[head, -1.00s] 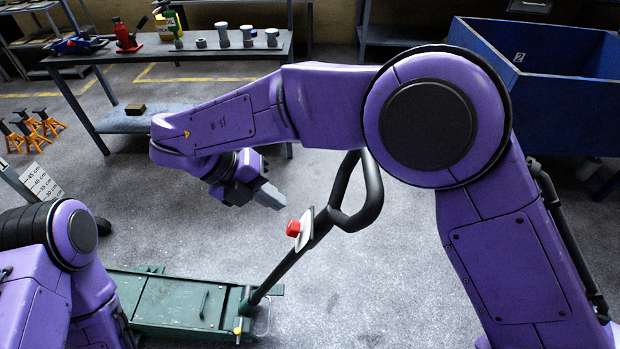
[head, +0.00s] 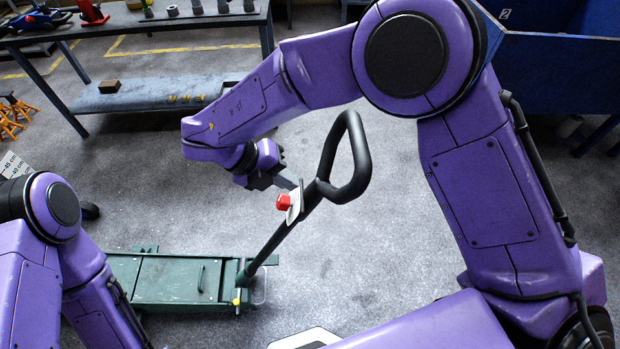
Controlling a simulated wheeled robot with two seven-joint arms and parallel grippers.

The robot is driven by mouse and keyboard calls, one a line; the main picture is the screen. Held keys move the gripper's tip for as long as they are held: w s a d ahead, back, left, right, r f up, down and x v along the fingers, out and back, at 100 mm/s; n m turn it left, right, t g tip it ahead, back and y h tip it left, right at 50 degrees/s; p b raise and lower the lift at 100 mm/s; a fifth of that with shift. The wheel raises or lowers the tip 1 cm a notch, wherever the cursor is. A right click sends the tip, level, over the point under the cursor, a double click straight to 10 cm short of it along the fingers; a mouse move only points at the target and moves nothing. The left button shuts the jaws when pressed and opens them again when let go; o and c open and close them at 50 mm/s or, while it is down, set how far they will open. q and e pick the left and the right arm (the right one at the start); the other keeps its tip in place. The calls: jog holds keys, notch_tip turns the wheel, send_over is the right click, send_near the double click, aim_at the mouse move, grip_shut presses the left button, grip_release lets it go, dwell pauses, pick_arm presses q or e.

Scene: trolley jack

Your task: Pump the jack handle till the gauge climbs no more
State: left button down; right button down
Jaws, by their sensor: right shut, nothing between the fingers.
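The green trolley jack (head: 165,281) lies low on the floor at lower left centre. Its black handle (head: 272,243) slants up to the right and ends in a black loop grip (head: 361,172). A red knob (head: 283,202) on a pale plate sits on the shaft just below the loop. My right gripper (head: 291,185) is shut and empty, close to the shaft just above the knob; I cannot tell if it touches. A height scale marked in cm (head: 14,166) shows at the left edge, partly hidden by my left arm. My left gripper is out of view.
A grey workbench (head: 160,22) with several grey cylinders and a red bottle jack (head: 91,11) stands at the back left. A brown block (head: 110,86) lies on its lower shelf. Orange stands (head: 12,116) are at far left. A blue crate (head: 560,70) is at back right.

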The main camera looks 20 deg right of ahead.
aim_at(317, 187)
jog(key=d+f, duration=0.1)
jog(key=d, duration=0.1)
jog(key=d+f+p, duration=0.1)
jog(key=shift+s+d+p, duration=0.15)
jog(key=shift+d+p, duration=0.15)
jog(key=shift+d, duration=0.05)
jog(key=shift+s+d+f, duration=0.15)
jog(key=shift+d+f, duration=0.2)
jog(key=shift+d, duration=0.3)
